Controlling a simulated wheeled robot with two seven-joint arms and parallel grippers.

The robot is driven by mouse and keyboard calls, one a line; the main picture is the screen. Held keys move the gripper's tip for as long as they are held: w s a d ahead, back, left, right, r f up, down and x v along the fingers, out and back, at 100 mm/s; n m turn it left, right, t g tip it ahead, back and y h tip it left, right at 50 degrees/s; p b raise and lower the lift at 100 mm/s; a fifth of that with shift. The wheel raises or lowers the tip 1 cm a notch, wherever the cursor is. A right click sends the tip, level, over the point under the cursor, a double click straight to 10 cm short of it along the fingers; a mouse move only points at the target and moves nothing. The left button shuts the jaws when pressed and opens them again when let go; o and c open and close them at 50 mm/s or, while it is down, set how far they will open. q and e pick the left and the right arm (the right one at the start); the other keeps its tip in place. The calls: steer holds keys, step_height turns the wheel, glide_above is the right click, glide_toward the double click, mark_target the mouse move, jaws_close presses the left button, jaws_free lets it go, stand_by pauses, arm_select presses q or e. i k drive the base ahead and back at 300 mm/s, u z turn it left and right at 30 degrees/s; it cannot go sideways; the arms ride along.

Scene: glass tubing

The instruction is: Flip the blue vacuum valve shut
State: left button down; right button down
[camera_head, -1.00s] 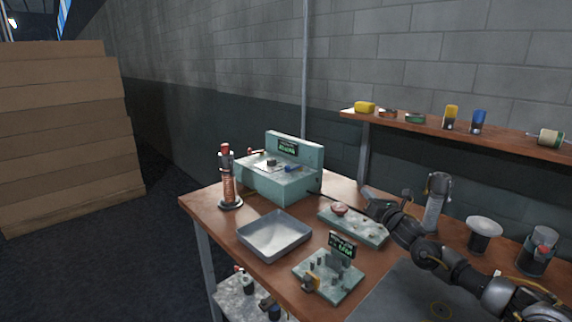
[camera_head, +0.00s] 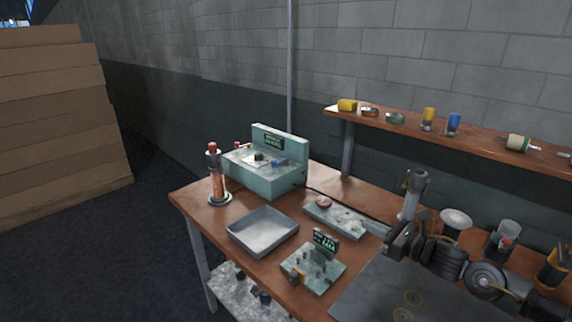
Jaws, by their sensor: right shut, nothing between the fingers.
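The pale green vacuum box (camera_head: 262,180) stands at the back of the bench, with a raised back panel and small dark display. A small blue part (camera_head: 276,163), seemingly the blue valve, sits on its top at the right side. It is too small to tell how its handle is turned. My right gripper (camera_head: 390,243) is shut and empty, over the right part of the bench, well apart from the box. My left gripper is not in view.
A metal tray (camera_head: 235,238), a green plate with a red button (camera_head: 324,203) and a green fixture with a small display (camera_head: 326,241) lie between box and bench front. A copper-coloured column (camera_head: 217,182) stands left of the box. Lidded jars and a tube crowd the right.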

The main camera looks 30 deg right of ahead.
mark_target(274, 163)
steer(key=i, duration=1)
